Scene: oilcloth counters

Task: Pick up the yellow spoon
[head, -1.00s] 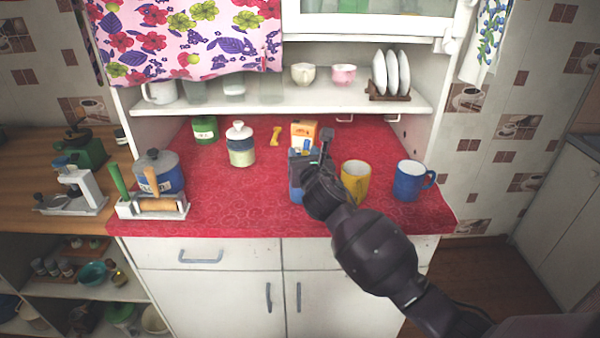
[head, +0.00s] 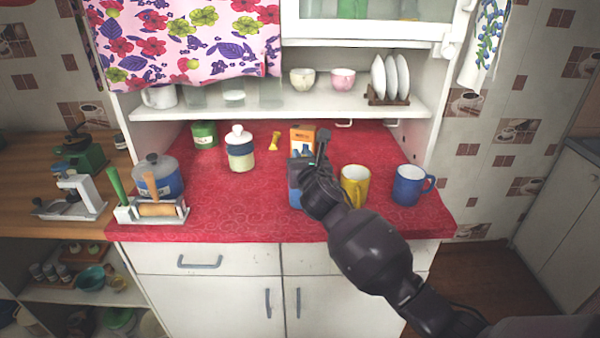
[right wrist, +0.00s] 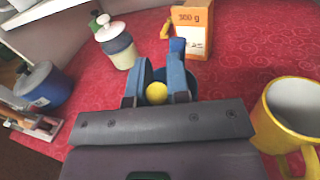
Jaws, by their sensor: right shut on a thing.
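Only this rounded part shows; the rest is hidden by the fingers. In the head view the spoon is hidden by the gripper. A blue container (head: 295,190) shows just left of and below the gripper, partly covered by it. My left gripper is not in view.
A yellow mug (head: 354,184) stands close to the right of the gripper, with a blue mug (head: 408,185) beyond. Behind are an orange box (head: 302,136) and a small yellow object (head: 274,141). A jar (head: 240,150) stands left.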

